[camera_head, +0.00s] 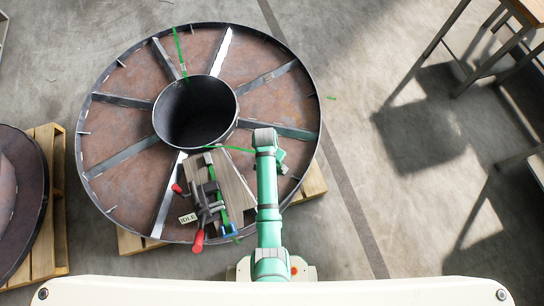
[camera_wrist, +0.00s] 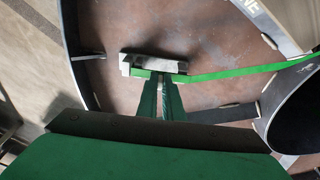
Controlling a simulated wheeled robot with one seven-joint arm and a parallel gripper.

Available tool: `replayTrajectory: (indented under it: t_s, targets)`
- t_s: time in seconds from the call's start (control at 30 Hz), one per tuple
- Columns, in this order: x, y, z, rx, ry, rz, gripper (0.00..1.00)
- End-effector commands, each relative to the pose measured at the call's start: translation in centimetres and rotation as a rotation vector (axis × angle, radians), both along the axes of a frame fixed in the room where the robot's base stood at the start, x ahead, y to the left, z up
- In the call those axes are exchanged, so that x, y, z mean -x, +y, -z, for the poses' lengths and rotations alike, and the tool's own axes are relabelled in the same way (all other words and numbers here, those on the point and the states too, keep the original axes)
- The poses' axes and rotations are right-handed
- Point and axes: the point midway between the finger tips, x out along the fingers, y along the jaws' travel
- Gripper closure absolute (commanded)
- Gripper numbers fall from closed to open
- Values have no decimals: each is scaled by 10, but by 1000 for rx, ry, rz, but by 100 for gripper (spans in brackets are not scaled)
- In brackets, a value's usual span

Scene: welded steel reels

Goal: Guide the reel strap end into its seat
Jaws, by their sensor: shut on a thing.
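The green strap (camera_head: 232,149) runs from the reel hub to my gripper (camera_head: 281,158) at the right. In the wrist view my gripper (camera_wrist: 162,82) is shut on the end of the strap (camera_wrist: 235,74), which stretches away to the right past the hub. A grey metal block (camera_wrist: 158,62) lies right at the fingertips, along the strap end; I cannot tell whether it is the seat or whether the strap is inside it. The large steel reel (camera_head: 110,133) lies flat beneath, with rusty panels and radial spokes. The fingers hide part of the strap end.
A strapping tool (camera_head: 207,198) with red handles and an "IDLE" tag stands on the reel's near side, left of my arm. Another green strap (camera_head: 179,52) crosses the reel's far side. A pallet (camera_head: 308,182) supports the reel. A second reel (camera_head: 20,190) is at left. Open floor lies right.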

Motion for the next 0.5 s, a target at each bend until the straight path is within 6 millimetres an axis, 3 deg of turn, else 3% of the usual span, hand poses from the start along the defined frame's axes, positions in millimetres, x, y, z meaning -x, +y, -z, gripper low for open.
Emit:
replayTrajectory:
  t_s: [0.13,0.23,0.5]
  targets:
    - [0,-2,4,0,1,3,100]
    - [0,-2,4,0,0,4,75]
    - [0,-2,4,0,0,4,75]
